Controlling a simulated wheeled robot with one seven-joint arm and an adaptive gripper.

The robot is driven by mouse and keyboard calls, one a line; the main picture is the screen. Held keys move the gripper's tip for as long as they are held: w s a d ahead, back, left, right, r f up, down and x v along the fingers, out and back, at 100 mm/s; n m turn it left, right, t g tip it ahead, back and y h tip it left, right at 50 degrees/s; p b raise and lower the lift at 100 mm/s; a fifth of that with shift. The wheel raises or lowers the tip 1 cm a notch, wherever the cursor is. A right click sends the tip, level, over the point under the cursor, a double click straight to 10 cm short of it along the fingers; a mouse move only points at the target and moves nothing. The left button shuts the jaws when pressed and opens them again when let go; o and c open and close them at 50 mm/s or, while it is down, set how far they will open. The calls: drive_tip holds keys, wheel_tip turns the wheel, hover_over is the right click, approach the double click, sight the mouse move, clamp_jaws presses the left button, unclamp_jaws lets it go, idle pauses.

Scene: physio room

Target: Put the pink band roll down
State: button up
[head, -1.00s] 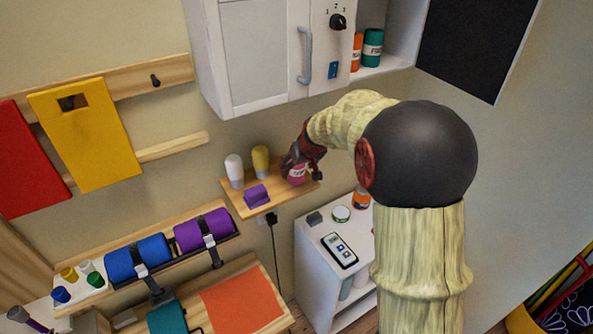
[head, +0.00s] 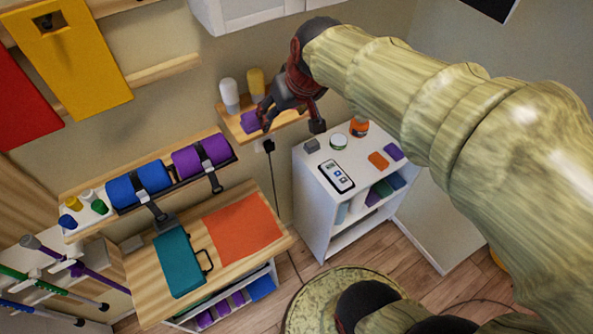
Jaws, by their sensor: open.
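The pink band roll does not show now; my gripper and arm cover part of the small wooden wall shelf (head: 232,127), so I cannot tell whether it stands behind them. My gripper (head: 290,122) is in front of the shelf's right part, with its dark fingers spread apart. No object shows between the fingers.
On the shelf are a white bottle (head: 229,97), a yellow bottle (head: 256,84) and a purple block (head: 250,122). A white cabinet (head: 322,215) with small items stands below right. A wooden bench (head: 143,275) holds a teal case (head: 179,262) and orange mat (head: 242,226).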

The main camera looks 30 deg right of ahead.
drive_tip(key=s+a+f, duration=0.1)
drive_tip(key=s+a, duration=0.2)
drive_tip(key=s, duration=0.5)
drive_tip(key=s+a+f, duration=0.2)
drive_tip(key=s+a, duration=0.1)
drive_tip(key=s, duration=0.5)
drive_tip(key=shift+n, duration=0.4)
wheel_tip(320, 180, down, 20)
drive_tip(key=b, duration=2)
drive_tip(key=shift+f, duration=0.15)
drive_tip(key=shift+w, duration=0.1)
drive_tip(key=shift+c, duration=0.7)
